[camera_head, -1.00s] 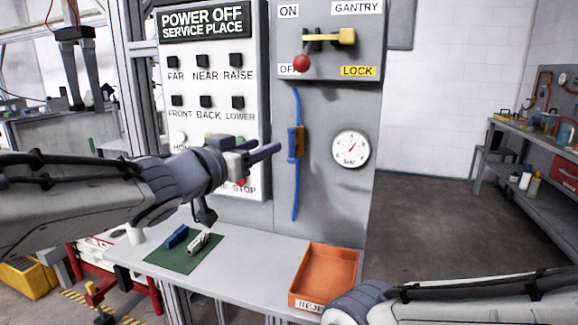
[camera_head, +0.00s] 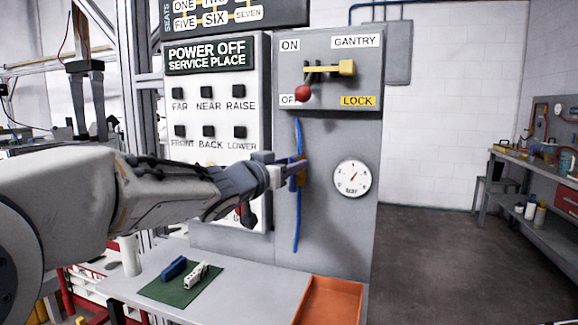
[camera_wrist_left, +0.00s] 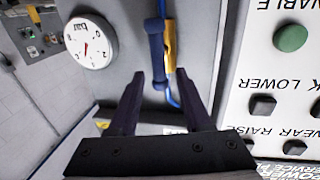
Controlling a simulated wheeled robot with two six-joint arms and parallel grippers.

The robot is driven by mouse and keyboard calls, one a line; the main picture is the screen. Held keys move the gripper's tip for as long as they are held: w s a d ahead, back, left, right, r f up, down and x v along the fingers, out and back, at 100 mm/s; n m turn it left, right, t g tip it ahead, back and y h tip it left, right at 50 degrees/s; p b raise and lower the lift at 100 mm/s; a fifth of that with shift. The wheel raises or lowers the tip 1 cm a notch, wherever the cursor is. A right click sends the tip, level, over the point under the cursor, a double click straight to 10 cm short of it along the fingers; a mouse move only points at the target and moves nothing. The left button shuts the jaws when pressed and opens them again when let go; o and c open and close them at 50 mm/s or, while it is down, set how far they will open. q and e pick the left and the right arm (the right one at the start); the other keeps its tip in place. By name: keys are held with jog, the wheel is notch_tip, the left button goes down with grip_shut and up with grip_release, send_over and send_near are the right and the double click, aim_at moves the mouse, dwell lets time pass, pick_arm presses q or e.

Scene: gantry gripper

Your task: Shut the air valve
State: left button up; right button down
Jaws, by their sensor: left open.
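The air valve (camera_wrist_left: 169,45) is a yellow body on a thin blue hose (camera_head: 296,225) that runs up and down the grey panel. Its blue handle (camera_wrist_left: 155,42) lies along the hose in the left wrist view, which shows the scene upside down. In the head view, my left gripper (camera_head: 288,170) is at the valve and hides most of it. I cannot tell whether a finger touches the valve. My right gripper is out of view.
A round pressure gauge (camera_head: 352,179) sits right of the valve. A button panel (camera_head: 217,95) is left of it. Above is a gantry switch with a red-knobbed lever (camera_head: 304,93). Below, a bench holds a green mat (camera_head: 168,292) and an orange tray (camera_head: 330,284).

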pick_arm(q)
grip_shut()
jog(key=shift+m, duration=0.3)
jog(key=shift+s+d+f+m+g+y+b, duration=0.15)
jog(key=shift+d+f+m+y+b, duration=0.45)
jog(key=shift+m, duration=1.95)
jog(key=shift+s+d+f+m+g+y+b, duration=0.15)
jog(key=shift+d+f+m+y+b, duration=0.4)
jog(key=shift+m, duration=1.95)
jog(key=shift+s+d+f+m+g+y+b, duration=0.25)
jog(key=shift+m+y, duration=0.6)
jog(key=shift+m, duration=1.7)
jog(key=shift+w+r, duration=0.1)
